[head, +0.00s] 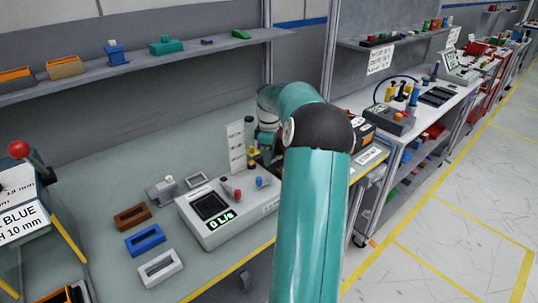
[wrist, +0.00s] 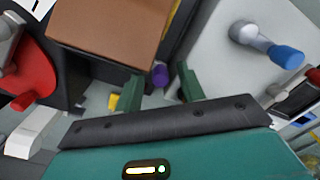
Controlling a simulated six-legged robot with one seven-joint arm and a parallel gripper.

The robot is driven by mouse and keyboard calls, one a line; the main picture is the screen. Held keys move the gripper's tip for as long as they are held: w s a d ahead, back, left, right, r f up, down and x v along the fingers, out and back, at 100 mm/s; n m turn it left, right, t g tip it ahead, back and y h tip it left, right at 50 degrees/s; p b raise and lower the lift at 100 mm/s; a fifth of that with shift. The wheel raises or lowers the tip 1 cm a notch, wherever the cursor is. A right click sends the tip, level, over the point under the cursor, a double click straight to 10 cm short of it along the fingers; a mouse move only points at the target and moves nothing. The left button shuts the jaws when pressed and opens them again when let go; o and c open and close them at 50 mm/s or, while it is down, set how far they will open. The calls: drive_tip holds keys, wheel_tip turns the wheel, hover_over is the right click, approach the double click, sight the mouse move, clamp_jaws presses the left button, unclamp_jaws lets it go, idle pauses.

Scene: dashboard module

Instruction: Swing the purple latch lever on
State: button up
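The purple latch lever (wrist: 160,75) shows in the wrist view as a small, round purple end beside a dark housing with a brown top. My gripper (wrist: 158,82) is open, with its two green fingers apart on either side of the purple end. I cannot tell whether either finger touches it, or how deep it sits between them. The rest of the lever is hidden. In the head view my teal arm covers most of the gripper's area, and I cannot make out the purple lever there.
In the wrist view, a red knob (wrist: 32,75) is at left and a blue-tipped lever (wrist: 285,55) on a grey box at right. In the head view, a grey display box (head: 231,209) and a blue frame (head: 145,241) are on the bench. A shelf (head: 150,57) runs above.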

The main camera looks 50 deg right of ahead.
clamp_jaws()
drive_tip(key=shift+w+m, duration=0.3)
drive_tip(key=shift+m, duration=0.4)
drive_tip(key=shift+d, duration=0.1)
unclamp_jaws()
wheel_tip(320, 180, up, 14)
drive_tip(key=shift+f, duration=0.1)
idle(0.4)
